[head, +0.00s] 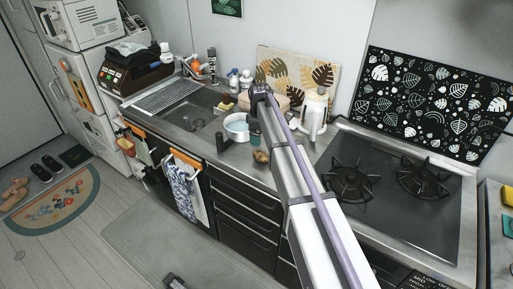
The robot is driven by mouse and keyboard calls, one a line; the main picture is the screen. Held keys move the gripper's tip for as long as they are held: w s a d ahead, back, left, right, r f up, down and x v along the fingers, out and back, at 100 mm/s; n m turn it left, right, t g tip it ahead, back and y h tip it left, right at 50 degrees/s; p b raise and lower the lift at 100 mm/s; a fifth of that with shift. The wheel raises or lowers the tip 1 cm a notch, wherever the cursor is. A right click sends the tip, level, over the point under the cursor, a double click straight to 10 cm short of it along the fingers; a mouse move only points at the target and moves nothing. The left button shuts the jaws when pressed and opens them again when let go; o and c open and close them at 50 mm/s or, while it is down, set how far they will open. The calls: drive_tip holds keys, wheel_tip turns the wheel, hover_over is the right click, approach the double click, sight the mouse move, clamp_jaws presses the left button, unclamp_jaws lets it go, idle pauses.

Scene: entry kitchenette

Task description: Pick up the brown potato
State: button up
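A small round brown thing, which looks like the brown potato (261,156), lies on the counter near its front edge, just left of my arm. My arm crosses the picture from the bottom right up to a dark joint above the counter, beyond the potato. I cannot make out my gripper's fingers anywhere. Nothing visible is touching the potato from above.
A white pot (236,127) stands left of the potato, with a small dark green item (255,139) close by. A white jug (314,115) stands right of my arm. The sink (190,113) is left, the gas hob (392,190) right. Drawers (246,214) lie below.

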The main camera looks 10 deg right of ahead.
sight(261, 152)
drive_tip(key=shift+s+d+r+n, duration=0.15)
drive_tip(key=shift+s+d+r, duration=0.1)
drive_tip(key=shift+s, duration=0.15)
drive_tip(key=shift+s+d+r+n, duration=0.15)
drive_tip(key=shift+s+d, duration=0.1)
drive_tip(key=shift+s, duration=0.1)
wheel_tip(261, 152, down, 6)
drive_tip(key=b, duration=0.5)
drive_tip(key=shift+w+a+b, duration=0.15)
drive_tip(key=shift+b, duration=0.25)
drive_tip(key=shift+f, duration=0.2)
drive_tip(key=shift+w+r, duration=0.1)
wheel_tip(261, 152, down, 5)
drive_tip(key=b, duration=0.5)
drive_tip(key=shift+w+f, duration=0.1)
drive_tip(key=shift+f, duration=0.1)
drive_tip(key=shift+r, duration=0.25)
drive_tip(key=shift+c, duration=0.2)
drive_tip(key=c, duration=1)
wheel_tip(261, 152, up, 10)
drive_tip(key=p, duration=1)
drive_tip(key=shift+r, duration=0.2)
